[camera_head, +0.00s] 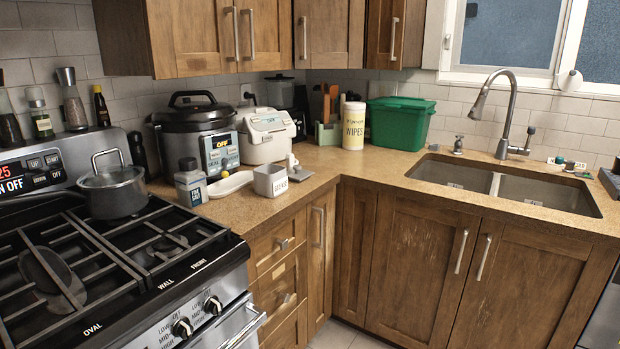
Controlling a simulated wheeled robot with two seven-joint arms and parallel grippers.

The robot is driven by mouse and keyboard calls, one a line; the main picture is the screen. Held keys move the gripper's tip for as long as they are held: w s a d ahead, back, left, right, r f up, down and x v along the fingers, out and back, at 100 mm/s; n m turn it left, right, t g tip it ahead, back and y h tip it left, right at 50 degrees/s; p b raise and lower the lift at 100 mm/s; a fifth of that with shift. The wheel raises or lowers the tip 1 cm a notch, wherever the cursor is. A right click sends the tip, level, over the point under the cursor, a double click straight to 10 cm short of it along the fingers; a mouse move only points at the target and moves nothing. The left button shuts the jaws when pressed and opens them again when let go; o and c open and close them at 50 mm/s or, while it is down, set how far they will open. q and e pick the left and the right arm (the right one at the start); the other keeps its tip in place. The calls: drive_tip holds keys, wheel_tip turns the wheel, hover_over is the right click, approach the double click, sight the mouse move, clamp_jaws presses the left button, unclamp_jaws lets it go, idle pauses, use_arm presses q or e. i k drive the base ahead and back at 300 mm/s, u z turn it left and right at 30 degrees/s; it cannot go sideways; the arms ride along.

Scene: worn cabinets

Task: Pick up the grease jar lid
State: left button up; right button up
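A small white square jar (270,181) with dark lettering stands on the counter right of the stove. Its top looks open. Just to its right, near the counter's front edge, sits a small pale piece with a knob (296,169), which looks like the grease jar lid. It appears to lie apart from the jar, though the two are close. The lettering is too small to read. Neither of my grippers is in view.
Left of the jar are a white spoon rest (231,184) and a dark-capped container (190,184). A pressure cooker (200,130) and a white rice cooker (266,136) stand behind. A pot (113,190) sits on the stove.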

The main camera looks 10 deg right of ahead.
sight(296, 173)
drive_tip(key=z, duration=1.35)
drive_tip(key=i, duration=0.95)
drive_tip(key=u, duration=0.2)
